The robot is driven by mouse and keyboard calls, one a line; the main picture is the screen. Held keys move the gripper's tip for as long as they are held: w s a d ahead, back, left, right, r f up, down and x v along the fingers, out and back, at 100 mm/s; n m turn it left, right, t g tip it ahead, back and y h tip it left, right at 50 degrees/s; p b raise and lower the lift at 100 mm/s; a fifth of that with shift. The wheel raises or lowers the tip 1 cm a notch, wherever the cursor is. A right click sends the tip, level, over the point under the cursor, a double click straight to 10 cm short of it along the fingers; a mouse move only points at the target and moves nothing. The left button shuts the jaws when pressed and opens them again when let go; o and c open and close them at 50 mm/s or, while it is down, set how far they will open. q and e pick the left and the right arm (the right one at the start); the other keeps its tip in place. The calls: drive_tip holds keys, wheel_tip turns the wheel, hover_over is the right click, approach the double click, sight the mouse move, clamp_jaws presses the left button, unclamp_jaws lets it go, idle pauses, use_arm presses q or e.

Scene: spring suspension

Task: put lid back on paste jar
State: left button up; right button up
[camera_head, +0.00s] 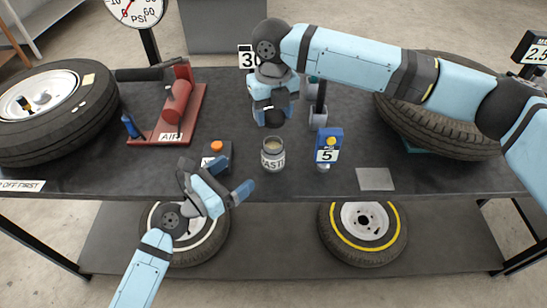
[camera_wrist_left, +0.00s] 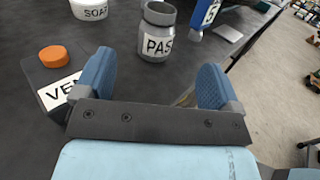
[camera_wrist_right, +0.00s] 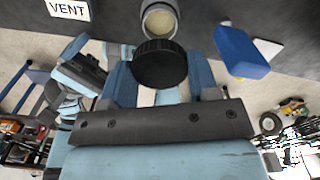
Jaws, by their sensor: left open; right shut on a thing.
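The paste jar (camera_head: 273,155) stands upright and open on the dark bench, its label facing front; pale paste shows inside it in the right wrist view (camera_wrist_right: 159,22). My right gripper (camera_head: 273,110) is shut on the black lid (camera_wrist_right: 159,64), holding it above and behind the jar in the head view. The lid is apart from the jar. In the left wrist view the jar (camera_wrist_left: 157,32) stands beyond the open fingers (camera_wrist_left: 155,85).
A box with an orange button (camera_head: 217,152) is left of the jar. A blue item labelled 5 (camera_head: 328,147) stands close on its right. A grey plate (camera_head: 375,179) lies further right. Tires (camera_head: 100,120) and a red air pump (camera_head: 177,105) occupy the left.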

use_arm(q)
drive_tip(key=x, duration=1.2)
drive_tip(key=shift+f, duration=0.1)
drive_tip(key=c, duration=1.3)
drive_tip(key=shift+c, duration=0.3)
use_arm(e)
hover_over(273, 147)
drive_tip(key=shift+f, duration=2.5)
drive_tip(key=shift+f, duration=0.1)
drive_tip(key=shift+f, duration=0.8)
